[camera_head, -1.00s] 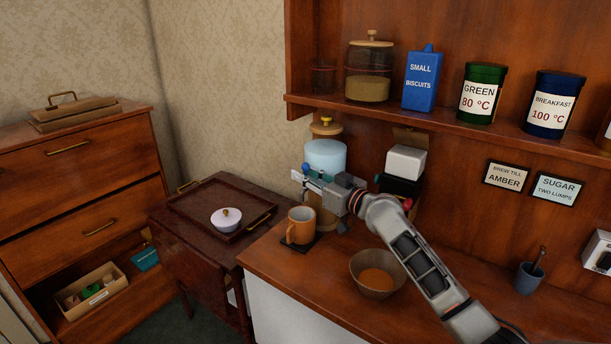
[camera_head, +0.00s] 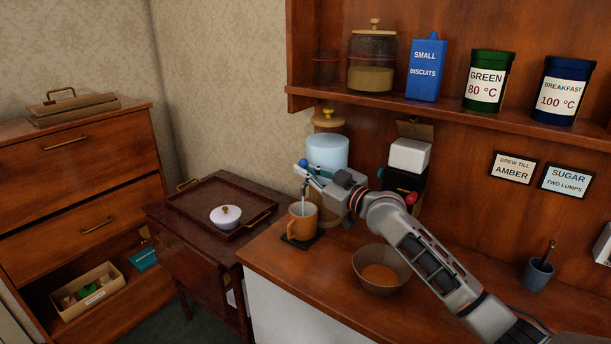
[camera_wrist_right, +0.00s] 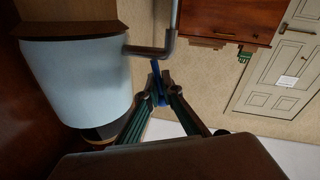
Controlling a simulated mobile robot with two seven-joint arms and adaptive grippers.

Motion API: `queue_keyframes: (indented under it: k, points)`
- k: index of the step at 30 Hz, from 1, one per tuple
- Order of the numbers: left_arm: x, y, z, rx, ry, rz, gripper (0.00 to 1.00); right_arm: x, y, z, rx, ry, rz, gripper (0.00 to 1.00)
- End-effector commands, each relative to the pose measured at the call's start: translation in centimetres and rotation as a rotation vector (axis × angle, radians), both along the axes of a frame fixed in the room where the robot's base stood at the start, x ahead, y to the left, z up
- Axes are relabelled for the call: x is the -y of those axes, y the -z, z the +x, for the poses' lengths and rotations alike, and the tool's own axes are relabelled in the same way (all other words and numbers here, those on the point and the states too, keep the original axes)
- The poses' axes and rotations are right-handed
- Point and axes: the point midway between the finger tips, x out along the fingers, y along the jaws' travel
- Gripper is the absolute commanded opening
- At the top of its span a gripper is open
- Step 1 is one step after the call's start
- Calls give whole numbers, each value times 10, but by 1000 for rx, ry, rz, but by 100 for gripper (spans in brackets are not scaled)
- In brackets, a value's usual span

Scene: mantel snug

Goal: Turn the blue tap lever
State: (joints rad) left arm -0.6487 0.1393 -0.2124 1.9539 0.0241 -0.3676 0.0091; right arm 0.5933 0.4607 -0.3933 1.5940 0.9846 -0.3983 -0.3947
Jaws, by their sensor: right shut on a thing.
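The blue tap lever shows as a blue knob (camera_head: 303,162) at the front of the pale blue dispenser (camera_head: 328,153) on the counter. My right gripper (camera_head: 315,174) is at the tap. In the right wrist view, its fingertips (camera_wrist_right: 158,88) are shut on the blue lever (camera_wrist_right: 156,69), beside the dark bent spout (camera_wrist_right: 160,51). A pale stream (camera_wrist_right: 175,12) runs from the spout's end; the head view shows it above the orange mug (camera_head: 302,224). The mug stands on a dark mat (camera_head: 293,243) under the tap. My left gripper is out of view.
A brown bowl (camera_head: 380,271) sits on the counter below my right forearm. A dark tray (camera_head: 196,193) with a white lidded dish (camera_head: 225,217) is on the side table. A dark box-like appliance (camera_head: 404,181) stands behind my arm. A shelf (camera_head: 450,121) with jars hangs above.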

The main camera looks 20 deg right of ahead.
Motion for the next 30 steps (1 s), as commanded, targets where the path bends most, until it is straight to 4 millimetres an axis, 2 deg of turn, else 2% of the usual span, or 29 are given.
queue_keyframes:
  k: [8, 10, 11, 23, 26, 30]
  points:
    - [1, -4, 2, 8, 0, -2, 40, 0, 1, 0, 1, 0, -4, 0]
    - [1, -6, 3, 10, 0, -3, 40, 0, 1, 0, 0, 0, -5, 18]
    - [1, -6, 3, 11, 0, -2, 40, 0, 1, 0, 1, 0, -4, 22]
    - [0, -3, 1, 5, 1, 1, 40, 2, 1, -3, 0, 1, -4, 22]
    - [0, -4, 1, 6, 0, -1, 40, 7, 2, -13, 1, 1, -5, 22]
    - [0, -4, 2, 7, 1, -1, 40, 19, 4, -36, 0, 0, -8, 22]
